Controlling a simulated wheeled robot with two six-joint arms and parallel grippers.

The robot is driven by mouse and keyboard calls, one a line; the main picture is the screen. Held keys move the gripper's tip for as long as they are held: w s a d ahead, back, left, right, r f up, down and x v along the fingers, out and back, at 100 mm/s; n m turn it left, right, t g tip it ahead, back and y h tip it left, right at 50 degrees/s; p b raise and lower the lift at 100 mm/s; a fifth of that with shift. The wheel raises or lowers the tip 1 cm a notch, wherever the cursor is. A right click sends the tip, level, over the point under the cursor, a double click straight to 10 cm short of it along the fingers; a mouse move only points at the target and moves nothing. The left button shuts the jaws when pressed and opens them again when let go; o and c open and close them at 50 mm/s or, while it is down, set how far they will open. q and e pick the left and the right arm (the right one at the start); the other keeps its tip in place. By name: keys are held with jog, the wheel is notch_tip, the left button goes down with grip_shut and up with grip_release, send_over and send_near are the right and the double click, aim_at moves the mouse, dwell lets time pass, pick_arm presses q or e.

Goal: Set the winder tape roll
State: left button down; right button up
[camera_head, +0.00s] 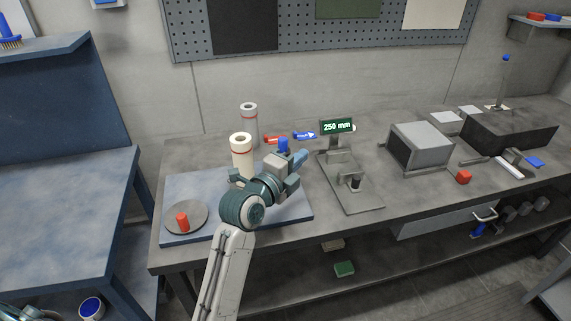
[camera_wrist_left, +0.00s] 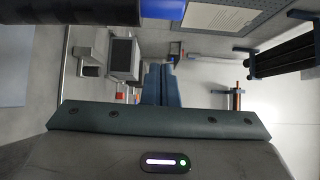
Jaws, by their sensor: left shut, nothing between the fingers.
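A blue board (camera_head: 180,188) at the front left carries a round grey disc (camera_head: 197,212) with a red peg (camera_head: 182,222). A stand with a "250 mm" display (camera_head: 337,128) is to the right. My left gripper (camera_head: 301,158) is shut and empty, above the board's right part, right of the near roll. Its blue fingers (camera_wrist_left: 160,85) are together in the wrist view. A blue knob (camera_head: 283,145) shows just behind it. My right gripper is not in view.
A red marker (camera_head: 272,140) and a blue marker (camera_head: 303,135) lie behind my left gripper. The bench front right of the display stand is mostly clear.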

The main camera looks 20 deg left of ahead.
aim_at(287, 151)
pick_arm(q)
jog(key=a, duration=0.1)
jog(key=w+a+p, duration=0.2)
jog(key=shift+a, duration=0.25)
dwell(0.4)
jog(key=shift+s, duration=0.1)
